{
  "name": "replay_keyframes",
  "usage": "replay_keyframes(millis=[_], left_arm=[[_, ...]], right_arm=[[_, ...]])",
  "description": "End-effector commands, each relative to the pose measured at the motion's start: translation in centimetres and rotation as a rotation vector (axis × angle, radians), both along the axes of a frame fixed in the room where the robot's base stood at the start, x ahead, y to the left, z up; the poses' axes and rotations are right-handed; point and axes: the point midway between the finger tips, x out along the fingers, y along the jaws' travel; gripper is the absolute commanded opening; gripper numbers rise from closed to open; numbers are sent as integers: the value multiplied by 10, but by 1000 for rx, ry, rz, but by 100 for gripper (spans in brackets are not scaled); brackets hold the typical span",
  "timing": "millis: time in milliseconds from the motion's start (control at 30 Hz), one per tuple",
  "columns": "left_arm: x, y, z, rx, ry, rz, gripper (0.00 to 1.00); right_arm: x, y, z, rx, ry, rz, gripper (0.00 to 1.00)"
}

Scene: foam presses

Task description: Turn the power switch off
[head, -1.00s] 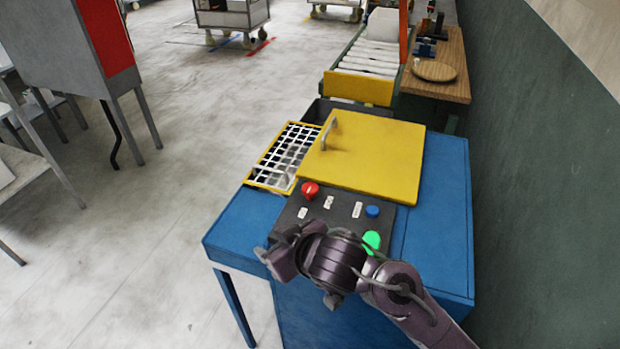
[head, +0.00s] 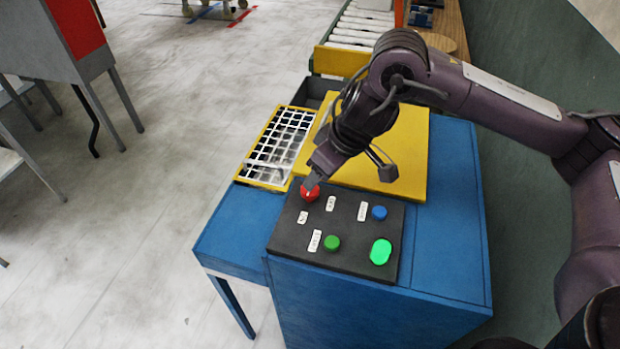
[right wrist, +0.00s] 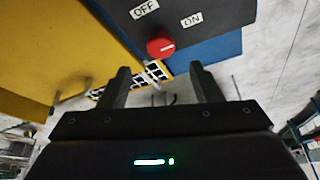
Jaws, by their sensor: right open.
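The power switch is a red round knob (head: 309,191) at the far left corner of the dark control panel (head: 290,236). In the right wrist view the red knob (right wrist: 160,45) shows a white mark on its face, turned more toward the ON label (right wrist: 191,20) than the OFF label (right wrist: 144,8). Contact cannot be told. My left gripper is out of view.
The panel also holds a blue button (head: 379,213), a green button (head: 332,242) and a lit green button (head: 381,252). A yellow lid (head: 412,150) and a yellow-framed grid (head: 262,175) lie behind it on the blue table (head: 455,230). A roller conveyor (head: 358,27) stands beyond.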

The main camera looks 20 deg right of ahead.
Motion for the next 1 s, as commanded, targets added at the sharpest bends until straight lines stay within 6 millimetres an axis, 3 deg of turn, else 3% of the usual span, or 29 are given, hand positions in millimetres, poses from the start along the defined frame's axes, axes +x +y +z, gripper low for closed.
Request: replay_keyframes(millis=[500,833,1000], left_arm=[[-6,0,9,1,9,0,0],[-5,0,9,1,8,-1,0],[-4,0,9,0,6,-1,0]], right_arm=[[22,14,-64,-1,3,-3,58],[24,16,-69,-1,1,-2,58],[24,16,-69,-1,1,-2,39]])
